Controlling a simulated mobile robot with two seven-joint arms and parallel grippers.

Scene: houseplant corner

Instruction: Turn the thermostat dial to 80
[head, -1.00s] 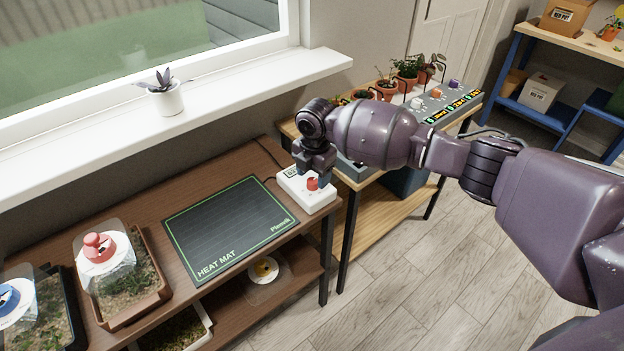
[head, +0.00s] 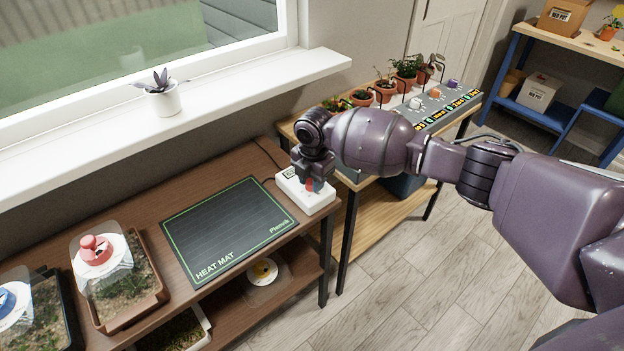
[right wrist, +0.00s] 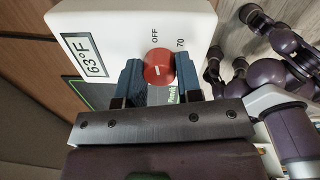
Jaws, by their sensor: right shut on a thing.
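The thermostat is a white box (head: 318,203) at the right end of the brown bench, beside the heat mat (head: 228,228). In the right wrist view the white box (right wrist: 115,25) has a display (right wrist: 88,57) reading 63°F and marks "OFF" and "70". Its red dial (right wrist: 158,67) has a white pointer line; an 80 mark is not visible. My right gripper (head: 309,184) is down at the box; in the right wrist view its fingers (right wrist: 157,75) are shut on the dial, one on each side. My left gripper is not in view.
Two clear-lidded seed trays stand at the left of the bench, one with a red knob (head: 96,249), one with a blue knob (head: 8,299). A potted plant (head: 164,98) stands on the windowsill. A second bench with pots and a grey control panel (head: 430,107) lies behind my arm.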

